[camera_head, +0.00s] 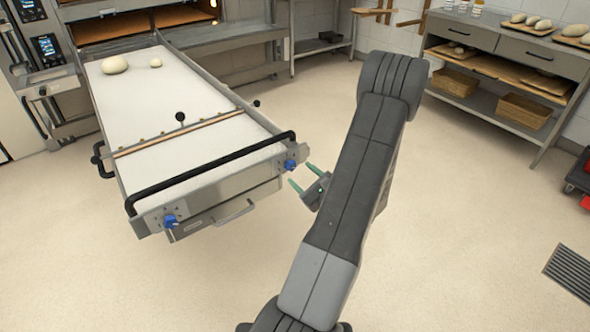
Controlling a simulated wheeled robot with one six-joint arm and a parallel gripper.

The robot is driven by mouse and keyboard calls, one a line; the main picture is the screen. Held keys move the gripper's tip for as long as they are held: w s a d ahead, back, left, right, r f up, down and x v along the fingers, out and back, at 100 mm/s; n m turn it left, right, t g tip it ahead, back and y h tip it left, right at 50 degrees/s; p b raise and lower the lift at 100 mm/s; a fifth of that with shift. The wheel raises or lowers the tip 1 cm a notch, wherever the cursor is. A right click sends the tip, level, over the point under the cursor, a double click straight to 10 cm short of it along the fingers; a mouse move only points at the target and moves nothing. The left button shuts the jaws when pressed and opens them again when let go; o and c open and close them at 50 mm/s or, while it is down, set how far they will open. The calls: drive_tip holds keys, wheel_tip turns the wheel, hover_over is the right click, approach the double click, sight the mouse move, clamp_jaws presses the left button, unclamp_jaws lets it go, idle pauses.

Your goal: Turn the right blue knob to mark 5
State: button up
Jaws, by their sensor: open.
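Two blue knobs sit on the near end of the oven loader (240,187). The right blue knob (290,165) is on the right corner of its end panel, and the left blue knob (170,221) is on the left corner. The marks around the right knob are too small to read. My gripper (303,178) is open, with two green fingertips pointing toward the right knob. In the picture the fingertips are just right of and below the knob, apparently apart from it. My arm covers part of the gripper's body.
The loader's white bed carries two dough pieces (115,65) at its far end, near the oven (140,22). A black rail (212,174) crosses its near end. A shelf rack (500,75) stands at the right. The floor around my arm is clear.

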sight(292, 166)
drive_tip(key=v, duration=0.8)
drive_tip(key=shift+s, duration=0.2)
drive_tip(key=shift+w, duration=0.1)
drive_tip(key=x, duration=1.3)
drive_tip(key=shift+w+a, duration=0.2)
drive_tip(key=shift+w, duration=0.05)
